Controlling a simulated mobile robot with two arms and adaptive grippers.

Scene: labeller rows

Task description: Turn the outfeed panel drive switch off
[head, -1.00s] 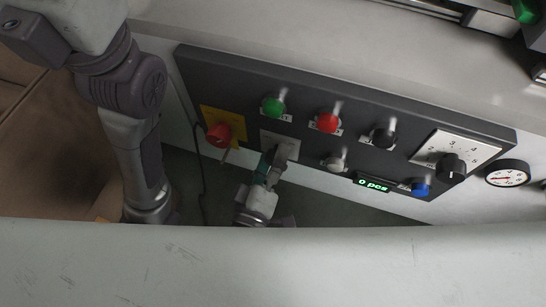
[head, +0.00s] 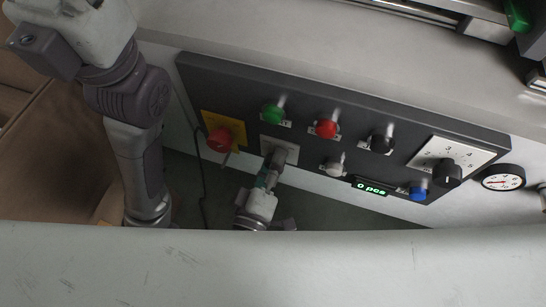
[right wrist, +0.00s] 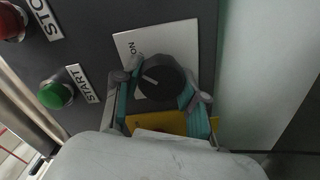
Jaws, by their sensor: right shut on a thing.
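The drive switch is a dark round knob (right wrist: 160,83) on a pale plate in the right wrist view, with "ON" printed on the plate. The knob's white mark points to the upper left of that picture; the rest of the lettering is hidden. My right gripper (right wrist: 158,98) has its fingers on both sides of the knob and is shut on it. In the head view the right gripper (head: 268,180) reaches up to the switch plate (head: 291,152) from below and partly covers the knob. My left gripper is not in view.
The dark panel (head: 225,84) also carries a red knob on yellow (head: 218,138), a green button (head: 273,112), a red button (head: 326,128), black, white and blue controls, and a dial (head: 447,173). A display (head: 371,187) reads "0 pcs". A gauge (head: 503,177) is at right.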

